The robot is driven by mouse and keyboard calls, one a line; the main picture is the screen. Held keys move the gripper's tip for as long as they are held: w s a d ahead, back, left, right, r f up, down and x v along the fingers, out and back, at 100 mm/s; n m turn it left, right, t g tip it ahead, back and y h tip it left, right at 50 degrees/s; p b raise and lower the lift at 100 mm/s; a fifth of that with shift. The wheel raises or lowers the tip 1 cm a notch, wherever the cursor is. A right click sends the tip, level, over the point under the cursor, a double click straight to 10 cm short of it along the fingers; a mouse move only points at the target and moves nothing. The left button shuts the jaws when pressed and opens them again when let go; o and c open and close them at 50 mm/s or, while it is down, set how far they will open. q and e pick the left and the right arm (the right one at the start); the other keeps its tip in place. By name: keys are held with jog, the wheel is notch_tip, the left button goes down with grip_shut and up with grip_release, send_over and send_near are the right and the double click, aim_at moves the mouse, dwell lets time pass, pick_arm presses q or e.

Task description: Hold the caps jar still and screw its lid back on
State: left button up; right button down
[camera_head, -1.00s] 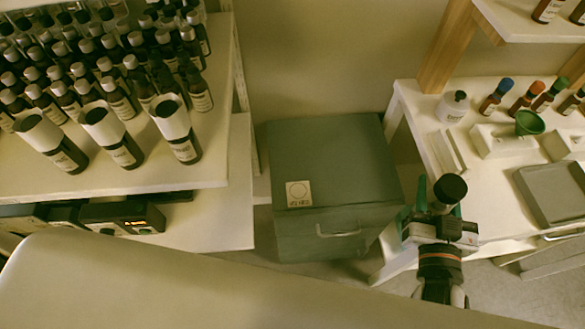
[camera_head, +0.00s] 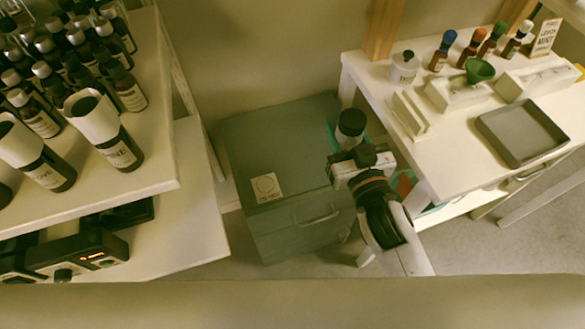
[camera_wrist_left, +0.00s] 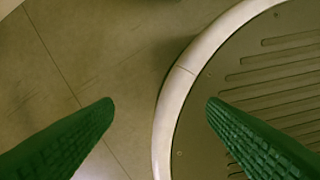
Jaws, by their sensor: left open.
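My right gripper (camera_head: 348,142), with green fingers, comes in from the lower right of the head view. It appears shut on a round, dark-topped container (camera_head: 351,123) with a paler side, held upright in front of the grey-green cabinet. I cannot tell whether this is the caps jar or how its lid sits. A small white labelled jar (camera_head: 404,67) with a dark spot on top stands on the right table's far left corner. My left gripper (camera_wrist_left: 159,103) is open and empty in the left wrist view, above the floor. It is outside the head view.
A grey-green cabinet (camera_head: 275,145) stands between the two tables. The left table (camera_head: 150,180) is crowded with dark bottles. The right table (camera_head: 450,165) holds a grey tray (camera_head: 522,132), a green funnel (camera_head: 480,70), white holders and several coloured-cap bottles. Its front left area is clear.

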pick_arm(q)
jog(key=w+d+f+b, duration=0.1)
jog(key=w+b, duration=0.7)
jog(key=shift+w+d+t, duration=0.2)
jog(key=shift+t, duration=0.1)
pick_arm(e)
jog(key=w+a+f+n+g+y, duration=0.2)
jog(key=w+a+f+n+y, duration=0.2)
jog(key=w+a+f, duration=0.3)
jog(key=w+a+y, duration=0.1)
jog(key=w+a, duration=0.1)
jog(key=a, duration=0.1)
jog(key=shift+w+a+f+g+y, duration=0.2)
jog(key=shift+w+a+g+y, duration=0.1)
jog(key=shift+w+a+y, duration=0.1)
jog(key=shift+s, duration=0.1)
pick_arm(q)
jog(key=w+r, duration=0.1)
jog(key=w+r+b, duration=0.1)
jog(key=r, duration=0.1)
jog(key=w+r+b, duration=0.1)
jog(key=r, duration=0.1)
jog(key=shift+w+d, duration=0.15)
jog(key=shift+d, duration=0.05)
pick_arm(e)
notch_tip(320, 180, down, 6)
jog(key=shift+f, duration=0.1)
